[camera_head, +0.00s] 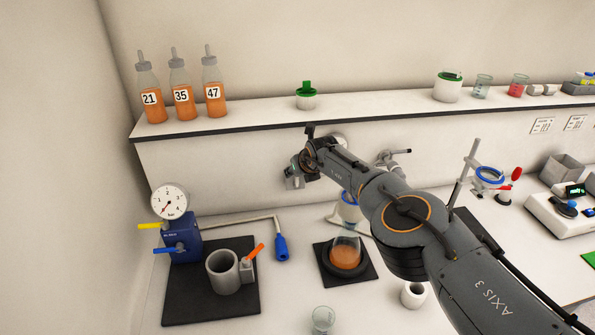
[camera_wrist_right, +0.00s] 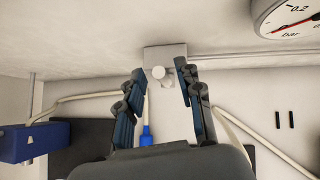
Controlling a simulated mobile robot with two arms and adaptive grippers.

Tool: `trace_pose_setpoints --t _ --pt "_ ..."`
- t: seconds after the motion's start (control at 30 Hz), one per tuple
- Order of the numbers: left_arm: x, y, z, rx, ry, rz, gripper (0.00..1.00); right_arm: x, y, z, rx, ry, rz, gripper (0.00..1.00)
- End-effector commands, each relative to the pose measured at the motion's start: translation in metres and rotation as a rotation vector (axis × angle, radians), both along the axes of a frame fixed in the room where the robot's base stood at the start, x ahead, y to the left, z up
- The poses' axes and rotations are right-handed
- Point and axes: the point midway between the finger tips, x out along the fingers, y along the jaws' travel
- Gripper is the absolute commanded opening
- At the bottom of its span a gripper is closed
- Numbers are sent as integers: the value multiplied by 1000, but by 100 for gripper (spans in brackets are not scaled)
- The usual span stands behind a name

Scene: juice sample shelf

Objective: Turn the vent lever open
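Several levers show, and I cannot tell which is the vent lever. A yellow lever (camera_head: 150,226) and a blue lever (camera_head: 168,250) are on the blue pump box (camera_head: 183,236). An orange lever (camera_head: 255,253) sits tilted on the grey cylinder (camera_head: 222,271). My right gripper (camera_head: 294,175) is at the back wall, well above these levers. In the right wrist view my right gripper (camera_wrist_right: 159,78) is open, its fingers apart on either side of a pale round knob (camera_wrist_right: 158,72) on a grey plate (camera_wrist_right: 166,62); contact is unclear. My left gripper is out of view.
A dial gauge (camera_head: 169,202) tops the pump box; another gauge (camera_wrist_right: 290,16) shows at the wrist view's upper right. A flask of orange liquid (camera_head: 345,254) stands below my right arm. The shelf (camera_head: 250,118) holds numbered bottles (camera_head: 181,92). A stand (camera_head: 462,172) is at right.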

Motion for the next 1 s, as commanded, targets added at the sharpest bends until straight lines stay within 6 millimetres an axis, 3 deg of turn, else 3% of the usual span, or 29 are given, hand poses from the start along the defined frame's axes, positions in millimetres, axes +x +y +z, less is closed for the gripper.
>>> trace_pose_setpoints --t 0.43,0.67,1.0 --pt "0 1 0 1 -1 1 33 -2 -2 15 -5 -12 2 36" --pt "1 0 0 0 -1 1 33 -15 -8 19 -2 -3 2 36" --pt "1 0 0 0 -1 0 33 -39 -16 44 -2 -1 2 36"
